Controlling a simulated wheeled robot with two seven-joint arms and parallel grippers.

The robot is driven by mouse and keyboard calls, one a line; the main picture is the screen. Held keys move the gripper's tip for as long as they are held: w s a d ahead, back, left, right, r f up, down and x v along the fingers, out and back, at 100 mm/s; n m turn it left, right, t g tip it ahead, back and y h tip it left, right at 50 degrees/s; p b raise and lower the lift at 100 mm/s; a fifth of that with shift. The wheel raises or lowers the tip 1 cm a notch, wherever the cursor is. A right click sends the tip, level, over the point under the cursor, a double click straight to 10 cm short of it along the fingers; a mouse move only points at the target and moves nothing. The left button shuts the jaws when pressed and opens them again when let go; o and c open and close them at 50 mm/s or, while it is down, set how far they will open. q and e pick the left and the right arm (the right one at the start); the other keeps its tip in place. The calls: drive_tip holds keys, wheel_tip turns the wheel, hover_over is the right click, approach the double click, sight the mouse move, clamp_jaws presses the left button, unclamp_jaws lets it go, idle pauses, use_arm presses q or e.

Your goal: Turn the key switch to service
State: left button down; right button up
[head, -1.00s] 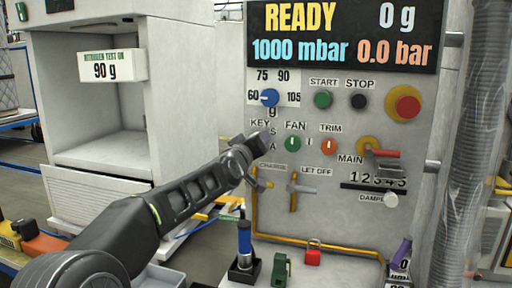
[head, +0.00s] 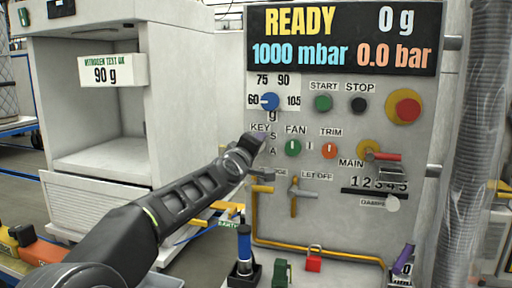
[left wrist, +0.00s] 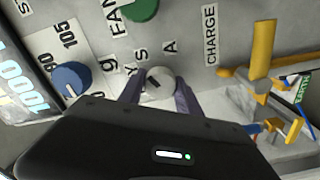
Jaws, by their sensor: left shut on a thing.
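The key switch (left wrist: 160,82) is a pale round knob with a dark slot, below the letters S and A in the left wrist view. The slot slants toward the upper left there. My left gripper (left wrist: 160,96) is shut on it, with one purple-grey finger on each side. In the head view, my left gripper (head: 254,144) covers the switch beside the KEY label (head: 260,127), and the letters S and A show just to its right. My right gripper is not in view.
A blue selector knob (head: 270,101) sits above, and the green FAN knob (head: 293,148) to the right. The CHARGE valve (head: 262,188) and LET OFF valve (head: 295,192) stick out just below. A red padlock (head: 314,260) stands on the ledge.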

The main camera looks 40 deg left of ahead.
use_arm(q)
drive_tip(key=c, duration=0.9)
unclamp_jaws()
drive_tip(key=shift+o, duration=0.2)
drive_tip(key=shift+s, duration=0.15)
drive_tip(key=v, duration=0.7)
drive_tip(key=shift+s+p, duration=0.25)
drive_tip(key=shift+p, duration=0.15)
drive_tip(key=shift+d, duration=0.1)
